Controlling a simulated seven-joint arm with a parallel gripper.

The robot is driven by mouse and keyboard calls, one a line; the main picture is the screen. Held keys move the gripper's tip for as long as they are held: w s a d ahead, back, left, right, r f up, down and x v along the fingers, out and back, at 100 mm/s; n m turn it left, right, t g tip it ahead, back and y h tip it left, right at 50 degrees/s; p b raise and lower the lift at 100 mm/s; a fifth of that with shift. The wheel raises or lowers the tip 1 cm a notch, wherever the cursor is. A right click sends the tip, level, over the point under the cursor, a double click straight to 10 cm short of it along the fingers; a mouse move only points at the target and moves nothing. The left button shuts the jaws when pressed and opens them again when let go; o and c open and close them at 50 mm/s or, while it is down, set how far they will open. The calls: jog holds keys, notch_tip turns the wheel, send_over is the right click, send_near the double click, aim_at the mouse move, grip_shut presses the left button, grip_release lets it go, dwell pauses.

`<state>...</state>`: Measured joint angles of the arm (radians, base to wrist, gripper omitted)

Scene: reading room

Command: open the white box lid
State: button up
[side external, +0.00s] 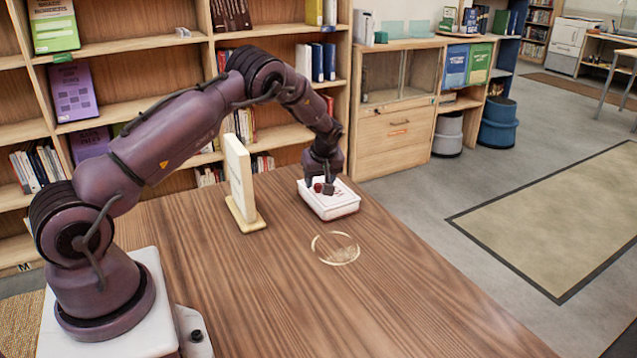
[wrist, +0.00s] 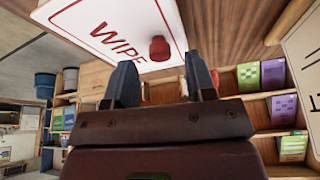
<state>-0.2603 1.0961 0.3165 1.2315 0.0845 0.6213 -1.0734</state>
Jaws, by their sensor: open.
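The white box (side external: 335,210) stands on the wooden table, near its far edge. Its white lid (side external: 345,196) lies flat on it and looks closed. In the wrist view the lid (wrist: 115,20) shows a red border, the red letters "WIPE" and a red knob (wrist: 159,48). My gripper (side external: 318,186) is low over the lid, pointing down, with its fingers close around the red knob. In the wrist view my gripper (wrist: 159,62) is open, and the knob appears between and just beyond the fingertips. I cannot tell whether a finger touches it.
An upright cream panel on a wooden base (side external: 242,185) stands left of the box. A pale ring mark (side external: 335,248) is on the table in front of the box. Bookshelves (side external: 120,45) rise behind the table. The table's front part is clear.

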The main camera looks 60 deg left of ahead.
jog(key=shift+x, duration=1.05)
grip_shut()
jog(key=s, duration=0.9)
jog(key=shift+s, duration=0.15)
grip_release()
